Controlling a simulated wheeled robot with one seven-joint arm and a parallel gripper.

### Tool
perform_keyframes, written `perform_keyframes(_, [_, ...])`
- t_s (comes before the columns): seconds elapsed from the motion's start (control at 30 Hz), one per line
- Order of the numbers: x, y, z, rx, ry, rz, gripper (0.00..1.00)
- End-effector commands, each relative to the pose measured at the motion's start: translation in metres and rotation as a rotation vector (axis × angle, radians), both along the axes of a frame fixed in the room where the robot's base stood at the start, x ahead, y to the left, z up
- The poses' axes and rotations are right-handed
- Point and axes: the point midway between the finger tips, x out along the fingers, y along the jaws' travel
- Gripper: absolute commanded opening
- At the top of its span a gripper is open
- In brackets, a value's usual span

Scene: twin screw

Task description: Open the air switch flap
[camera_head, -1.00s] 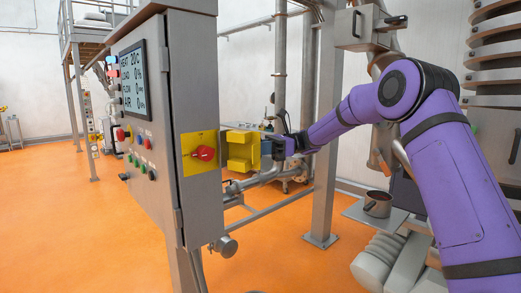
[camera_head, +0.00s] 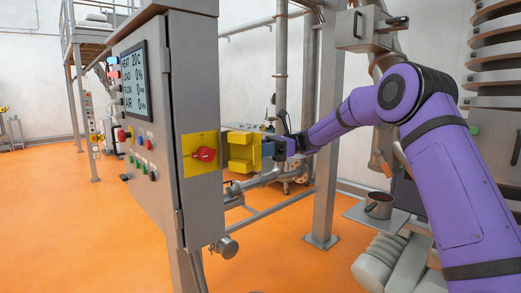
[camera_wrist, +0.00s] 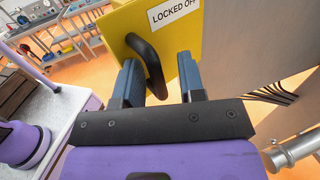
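The air switch is a red knob (camera_head: 204,154) on a yellow plate on the side of a grey control cabinet, and it shows uncovered. The yellow flap (camera_head: 243,151) stands out to the right of the plate, swung away from the knob. In the wrist view the flap (camera_wrist: 185,35) shows a "LOCKED OFF" label and a black handle (camera_wrist: 146,58). My gripper (camera_head: 270,148) is at the flap's right side in the head view. In the wrist view my gripper (camera_wrist: 160,82) has its blue fingers apart, with the handle's lower part between them. Firm contact cannot be told.
The grey control cabinet (camera_head: 200,90) with a display and buttons stands left of the flap. A steel post (camera_head: 325,130) rises behind my arm. A pot (camera_head: 378,204) sits on a small shelf at the right. Orange floor (camera_head: 100,230) is open at the left.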

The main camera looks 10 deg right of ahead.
Motion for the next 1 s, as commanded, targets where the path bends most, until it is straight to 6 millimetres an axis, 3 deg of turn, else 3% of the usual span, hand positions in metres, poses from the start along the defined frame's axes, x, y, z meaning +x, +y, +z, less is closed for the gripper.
perform_keyframes(0.6, [0.028, -0.091, -0.001, 0.001, 0.0, -0.001, 0.37])
perform_keyframes(1.0, [0.031, -0.102, -0.001, 0.0, 0.001, 0.0, 0.37])
